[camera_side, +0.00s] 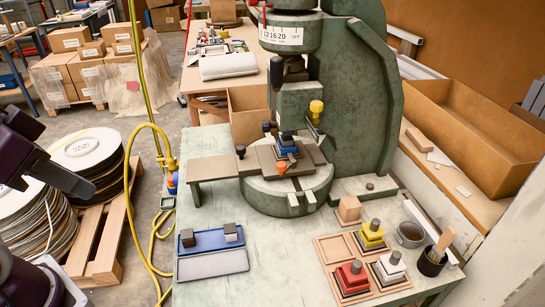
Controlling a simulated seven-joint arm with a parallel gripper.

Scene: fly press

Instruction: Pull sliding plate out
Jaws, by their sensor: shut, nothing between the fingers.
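The sliding plate (266,160) is a flat brown-grey plate on the round bed of the green fly press (360,100). It sits under the ram, with an orange knob (281,168) at its front edge. A blue stepped block (287,143) with a dark top sits on the plate. A flat grey-brown bar (212,168) reaches out left of the bed. My gripper (86,189) is at the left edge, far from the plate and above the stacked discs. It looks shut and empty, and the arm behind it is partly cut off by the frame.
On the bench stand a blue tray (210,239) with two small blocks, a grey tray (213,264), and yellow (371,235), red (352,277) and white (390,266) stepped blocks in wooden trays. A yellow hose (128,215) hangs between my gripper and the press.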

